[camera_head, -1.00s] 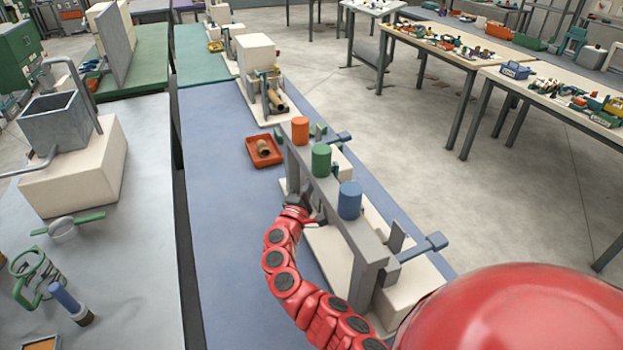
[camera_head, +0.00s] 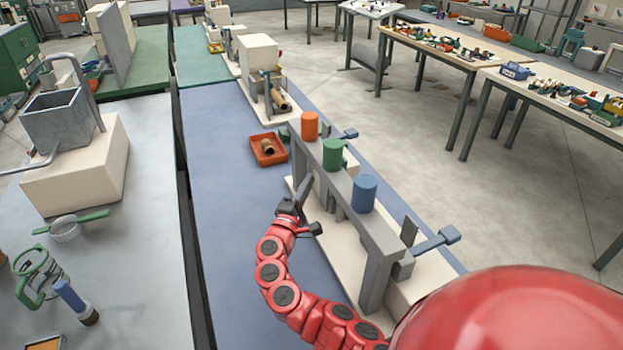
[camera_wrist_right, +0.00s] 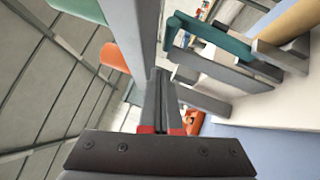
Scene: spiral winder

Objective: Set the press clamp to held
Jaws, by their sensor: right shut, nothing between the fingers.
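The grey frame (camera_head: 375,232) stands on a cream base on the blue bench, with an orange (camera_head: 310,126), a green (camera_head: 332,154) and a blue cylinder (camera_head: 364,193) on top. A grey lever with a blue end (camera_head: 436,242) sticks out on its right side. I cannot tell which part is the press clamp. My right gripper (camera_head: 303,192) is shut and empty, on the left side of the frame. In the right wrist view its fingers (camera_wrist_right: 158,80) are together, pointing past a teal bar (camera_wrist_right: 212,38); contact is unclear. My left gripper is out of view.
An orange tray (camera_head: 268,150) with a brown roll lies on the blue bench, beyond my gripper. A cream block machine (camera_head: 258,55) stands farther back. The blue bench (camera_head: 225,230) is clear left of my right arm.

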